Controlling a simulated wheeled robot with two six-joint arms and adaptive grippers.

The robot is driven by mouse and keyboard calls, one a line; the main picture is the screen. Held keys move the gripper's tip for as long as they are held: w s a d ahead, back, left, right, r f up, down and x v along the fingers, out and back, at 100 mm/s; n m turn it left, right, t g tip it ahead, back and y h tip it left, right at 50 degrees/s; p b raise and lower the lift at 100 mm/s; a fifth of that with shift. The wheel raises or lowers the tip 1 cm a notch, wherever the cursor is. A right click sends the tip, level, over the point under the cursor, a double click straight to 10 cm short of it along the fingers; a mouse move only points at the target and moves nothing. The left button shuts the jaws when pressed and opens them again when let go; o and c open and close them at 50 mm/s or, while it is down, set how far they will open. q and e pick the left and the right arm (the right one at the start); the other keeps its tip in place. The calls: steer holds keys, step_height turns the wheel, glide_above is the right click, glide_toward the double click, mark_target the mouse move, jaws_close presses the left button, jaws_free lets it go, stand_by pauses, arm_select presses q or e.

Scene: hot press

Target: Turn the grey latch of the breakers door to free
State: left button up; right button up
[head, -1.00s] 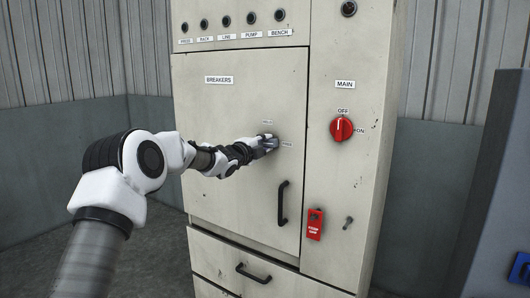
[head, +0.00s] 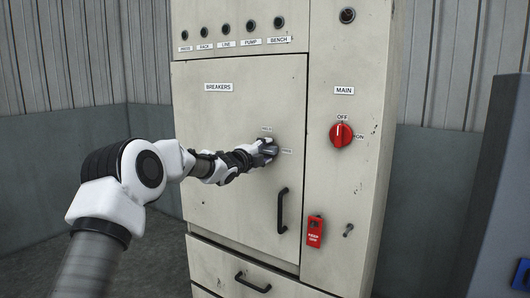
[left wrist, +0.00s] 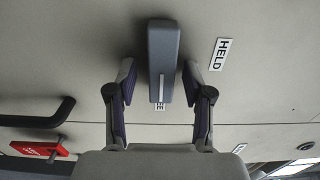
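The grey latch (left wrist: 163,58) is a bar on the pale breakers door (head: 235,190). In the left wrist view, a light line on the bar's lower end points at a label (left wrist: 159,107), partly covered, showing "EE". The "HELD" label (left wrist: 220,53) lies off to the bar's side. My left gripper (left wrist: 160,78) is open, one finger on each side of the bar with a visible gap to each. In the head view, the left gripper (head: 266,150) is at the door and largely hides the latch. My right gripper is not in view.
A black door handle (head: 283,208) is below the latch. On the right panel are a red main switch (head: 341,135), a red tag (head: 314,232) and a small peg (head: 348,230). A drawer handle (head: 252,282) lies below the door. The door's left part is clear.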

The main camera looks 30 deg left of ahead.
arm_select(q)
steer(key=s, duration=1.2)
steer(key=shift+a, duration=0.2)
